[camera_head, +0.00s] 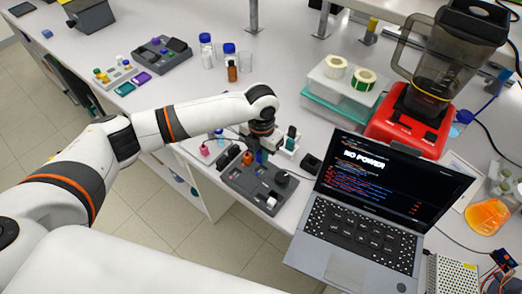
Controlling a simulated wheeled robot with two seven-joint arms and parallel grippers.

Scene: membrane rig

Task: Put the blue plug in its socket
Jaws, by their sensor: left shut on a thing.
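My left gripper (262,143) points down over the back of a dark grey rig (233,181). It is shut on the blue plug (262,157), which shows as a small blue patch just below the fingers. The fingers and the wrist hide most of the plug. I cannot tell whether the plug touches the rig, and I cannot make out its socket. An orange piece (247,158) stands on the rig just left of the plug. My right gripper is not in view.
A laptop (368,205) reading "NO POWER" stands right of the rig. A pink plug (204,150) lies to its left. A pale rack with a green item (291,138) stands behind. A red blender (410,130) and stacked boxes (340,90) are farther back.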

